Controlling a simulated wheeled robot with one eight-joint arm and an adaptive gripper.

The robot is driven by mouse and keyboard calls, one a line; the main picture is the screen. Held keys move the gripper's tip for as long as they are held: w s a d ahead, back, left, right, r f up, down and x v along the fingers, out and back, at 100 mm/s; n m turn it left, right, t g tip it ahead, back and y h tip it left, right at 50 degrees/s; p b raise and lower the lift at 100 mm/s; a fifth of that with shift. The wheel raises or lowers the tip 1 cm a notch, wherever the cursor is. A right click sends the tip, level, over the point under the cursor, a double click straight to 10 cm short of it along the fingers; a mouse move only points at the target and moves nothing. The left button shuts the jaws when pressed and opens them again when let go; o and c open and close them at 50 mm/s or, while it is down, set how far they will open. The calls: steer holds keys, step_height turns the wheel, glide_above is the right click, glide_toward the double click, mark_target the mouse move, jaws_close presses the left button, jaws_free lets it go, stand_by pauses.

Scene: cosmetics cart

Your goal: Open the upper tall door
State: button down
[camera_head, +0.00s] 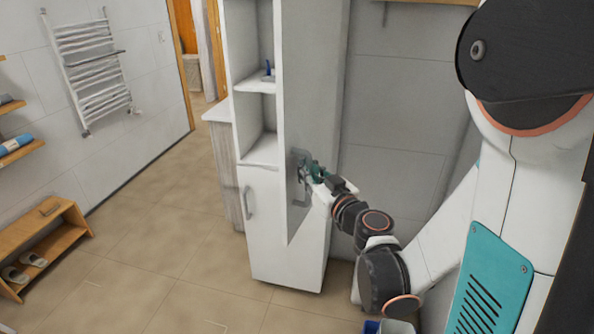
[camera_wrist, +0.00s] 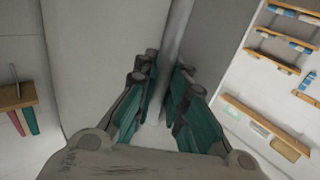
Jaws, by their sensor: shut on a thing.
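The tall white cabinet (camera_head: 263,230) stands in the middle of the head view. Its upper tall door (camera_head: 313,90) is swung outward, with open shelves showing to its left. The door's handle (camera_head: 301,197) is a vertical bar near the door's free edge. My gripper (camera_head: 309,171) is at the handle, reaching in from the right. In the wrist view, my gripper (camera_wrist: 166,72) has its green fingers on both sides of the pale handle bar (camera_wrist: 177,35), shut on it. The exact contact is partly hidden by the fingers.
The lower door (camera_head: 258,215) has its own handle (camera_head: 248,203) and looks closed. A small blue item (camera_head: 268,70) is on a cabinet shelf. A wooden shoe rack (camera_head: 45,240) is at the left. Tiled floor (camera_head: 165,240) lies free between. A bin (camera_head: 390,326) is near my arm.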

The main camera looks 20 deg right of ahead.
steer(key=shift+s+d, duration=0.8)
steer(key=shift+d, duration=0.1)
steer(key=c, duration=1.6)
jaws_free()
steer(key=shift+s+a, duration=0.1)
steer(key=s+d, duration=0.1)
steer(key=s, duration=1)
steer(key=shift+s+d, duration=0.2)
steer(key=shift+s, duration=0.2)
